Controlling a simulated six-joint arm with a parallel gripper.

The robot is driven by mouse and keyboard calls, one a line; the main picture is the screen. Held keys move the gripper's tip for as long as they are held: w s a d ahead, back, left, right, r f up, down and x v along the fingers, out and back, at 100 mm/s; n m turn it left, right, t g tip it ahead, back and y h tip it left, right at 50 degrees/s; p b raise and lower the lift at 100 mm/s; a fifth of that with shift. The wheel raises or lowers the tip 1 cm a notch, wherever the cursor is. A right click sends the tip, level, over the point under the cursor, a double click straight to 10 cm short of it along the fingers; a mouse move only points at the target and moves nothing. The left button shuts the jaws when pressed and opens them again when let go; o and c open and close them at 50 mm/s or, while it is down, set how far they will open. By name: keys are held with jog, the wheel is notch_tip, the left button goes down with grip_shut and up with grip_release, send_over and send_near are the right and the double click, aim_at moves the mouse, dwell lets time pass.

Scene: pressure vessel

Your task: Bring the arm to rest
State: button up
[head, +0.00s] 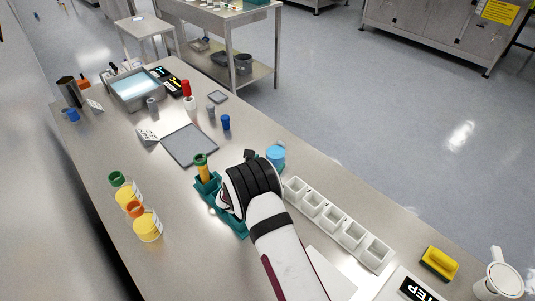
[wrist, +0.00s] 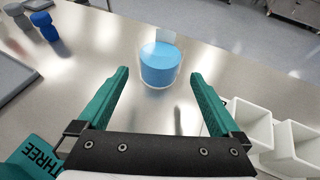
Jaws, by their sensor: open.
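My arm reaches over the metal bench from the bottom of the head view. My gripper (wrist: 160,88) shows in the wrist view with its two teal fingers apart and nothing between them. Beyond the fingertips stands a clear container with blue contents (wrist: 160,64); it also shows in the head view (head: 275,154), just past my wrist.
A row of white open bins (head: 338,222) lies right of my arm. Yellow jars (head: 147,226) stand on the left. A grey mat (head: 189,145), blue-capped items (head: 226,122) and a tray of liquid (head: 138,90) are farther back. A yellow sponge (head: 439,262) and white jug (head: 497,277) are front right.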

jog(key=s+d+r+m+g+h, duration=0.2)
jog(key=d+r+m+h, duration=0.2)
jog(key=d+r+m, duration=0.8)
jog(key=s+d+r+m+g, duration=0.3)
jog(key=s+d+m, duration=0.1)
jog(key=s, duration=0.4)
jog(key=s+d+r+m+g, duration=0.4)
jog(key=s+m, duration=0.1)
jog(key=s, duration=0.2)
jog(key=s+a+m+g+y, duration=0.3)
jog(key=s+m, duration=0.6)
jog(key=s, duration=0.9)
jog(key=s+a+m+y, duration=0.7)
jog(key=s+a, duration=0.1)
jog(key=s, duration=0.3)
jog(key=shift+f+g+y, duration=0.3)
jog(key=shift+f+y, duration=0.05)
jog(key=shift+y, duration=0.05)
